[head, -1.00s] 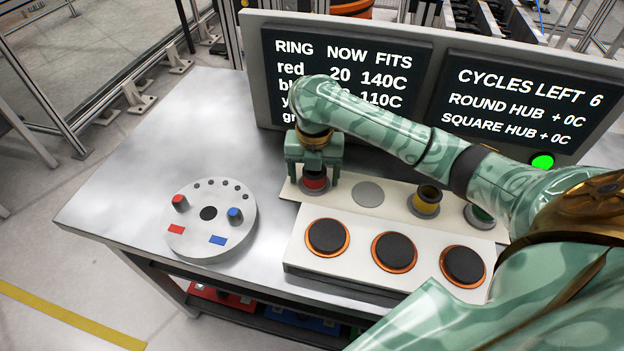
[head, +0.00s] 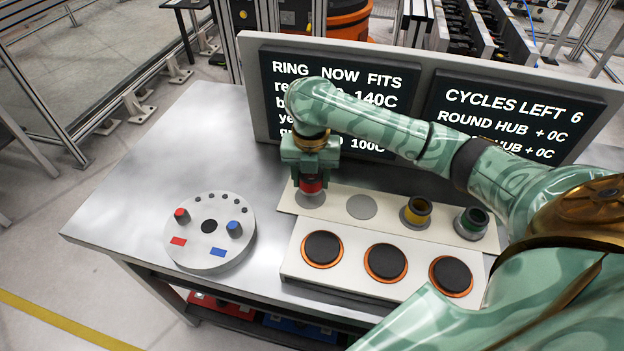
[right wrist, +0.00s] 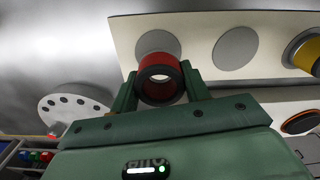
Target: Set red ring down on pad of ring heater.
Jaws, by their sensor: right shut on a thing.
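The red ring (head: 311,185) is in my right gripper (head: 309,174), which is shut on it. It is held just above the leftmost grey round spot (head: 310,200) of the cream strip. In the right wrist view the ring (right wrist: 160,66) sits between both fingers, its opening facing the camera. The ring heater (head: 294,262) is a white block in front of the strip. It has three black round pads with orange rims: left (head: 323,248), middle (head: 386,261) and right (head: 451,275). All three pads are bare. My left gripper is not in view.
On the strip, a second grey spot (head: 361,207) is empty. A yellow ring (head: 417,211) and a green ring (head: 471,222) stand to its right. A round grey plate (head: 209,255) with red and blue pegs lies left. A display panel (head: 345,95) stands behind.

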